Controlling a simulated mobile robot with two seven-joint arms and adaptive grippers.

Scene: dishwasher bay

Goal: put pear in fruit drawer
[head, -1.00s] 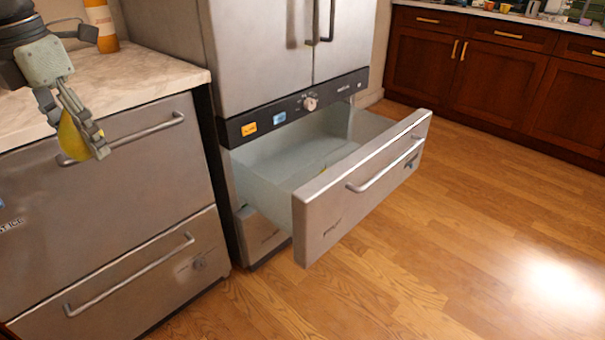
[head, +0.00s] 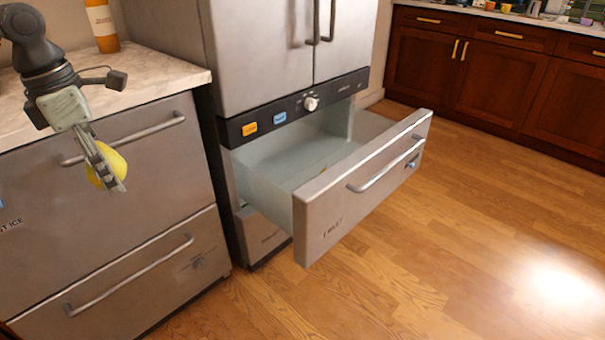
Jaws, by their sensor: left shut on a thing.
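The yellow pear (head: 118,163) is held in my left gripper (head: 111,176), which is shut on it. Gripper and pear hang at the left of the head view, in front of the closed upper drawer of the steel unit under the counter. The fingers hide part of the pear. The fruit drawer (head: 345,202) is pulled out below the refrigerator doors, to the right of the gripper and apart from it. Its pale inside shows, with a small yellowish spot partly hidden behind the front panel. My right gripper is not in view.
The marble counter (head: 160,72) edge lies behind my left arm, with an orange and white bottle (head: 101,25) on it. Drawer handles (head: 130,138) stick out near the gripper. The wooden floor (head: 460,230) in front of the open drawer is clear.

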